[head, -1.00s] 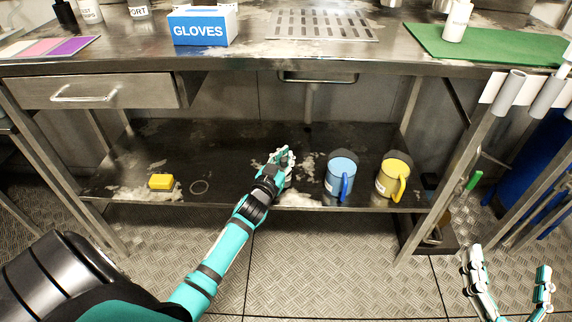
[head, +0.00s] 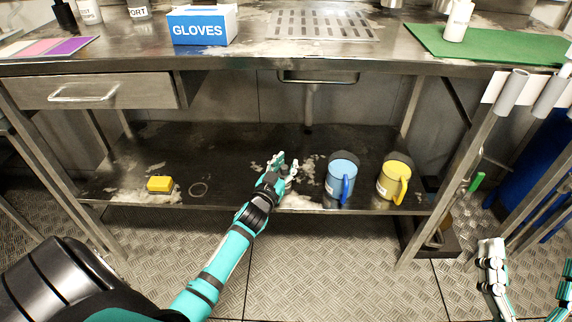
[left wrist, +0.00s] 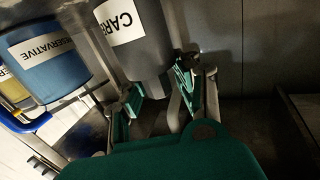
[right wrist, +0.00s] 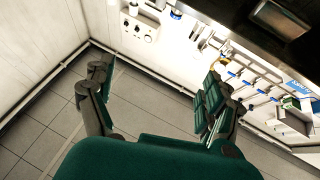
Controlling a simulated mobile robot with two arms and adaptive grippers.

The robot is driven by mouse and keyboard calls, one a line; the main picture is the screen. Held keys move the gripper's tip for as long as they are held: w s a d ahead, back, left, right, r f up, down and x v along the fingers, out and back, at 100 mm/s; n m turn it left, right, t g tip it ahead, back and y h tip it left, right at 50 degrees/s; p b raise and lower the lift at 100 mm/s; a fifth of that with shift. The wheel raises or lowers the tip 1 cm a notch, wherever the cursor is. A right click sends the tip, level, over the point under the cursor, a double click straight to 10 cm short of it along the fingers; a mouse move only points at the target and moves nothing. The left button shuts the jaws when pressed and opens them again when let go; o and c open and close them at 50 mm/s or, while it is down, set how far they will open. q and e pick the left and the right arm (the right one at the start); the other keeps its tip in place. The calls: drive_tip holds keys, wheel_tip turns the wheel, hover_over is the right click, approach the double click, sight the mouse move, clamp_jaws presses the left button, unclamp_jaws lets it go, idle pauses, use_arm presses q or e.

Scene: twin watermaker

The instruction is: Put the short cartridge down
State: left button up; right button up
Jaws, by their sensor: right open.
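The short cartridge appears to be the grey cylinder (left wrist: 152,58) with a white label reading "CAR…" in the left wrist view. My left gripper (left wrist: 162,92) has a finger on each side of its narrower end and looks shut on it. In the head view my left gripper (head: 281,168) is over the front part of the lower shelf (head: 235,160), and the cartridge is small and mostly hidden by the fingers. I cannot tell whether it touches the shelf. My right gripper (right wrist: 155,95) is open and empty over the floor; it also shows at the lower right of the head view (head: 528,275).
A blue mug (head: 341,173) and a yellow mug (head: 391,178) stand right of my left gripper. A yellow block (head: 160,184) and a thin ring (head: 198,189) lie left on the shelf. The worktop (head: 270,58) overhangs above. The shelf between ring and gripper is clear.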

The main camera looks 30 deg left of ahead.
use_arm(q)
drive_tip(key=shift+s+r, duration=0.1)
drive_tip(key=shift+r, duration=0.05)
drive_tip(key=s+d+p, duration=0.2)
drive_tip(key=s+p, duration=0.1)
drive_tip(key=s, duration=0.9)
drive_tip(key=s+d+r+m+g+h, duration=0.1)
drive_tip(key=s+d+r+h, duration=0.1)
drive_tip(key=d+r, duration=0.2)
drive_tip(key=s+d+r+m+g+h, duration=0.1)
drive_tip(key=s+d+r+m+h, duration=0.1)
drive_tip(key=d, duration=0.7)
drive_tip(key=s+d+r+m+g+h, duration=0.1)
drive_tip(key=s+d+r+h, duration=0.1)
drive_tip(key=d+r, duration=0.3)
drive_tip(key=s+d, duration=0.1)
drive_tip(key=d, duration=0.1)
drive_tip(key=shift+d+r, duration=0.3)
use_arm(e)
wheel_tip(320, 180, down, 13)
drive_tip(key=d+g+h, duration=0.1)
drive_tip(key=g+h, duration=0.2)
drive_tip(key=g, duration=0.5)
drive_tip(key=shift+w+d, duration=0.35)
drive_tip(key=shift+w, duration=0.1)
use_arm(q)
drive_tip(key=shift+w+f+p, duration=0.1)
drive_tip(key=shift+p, duration=0.2)
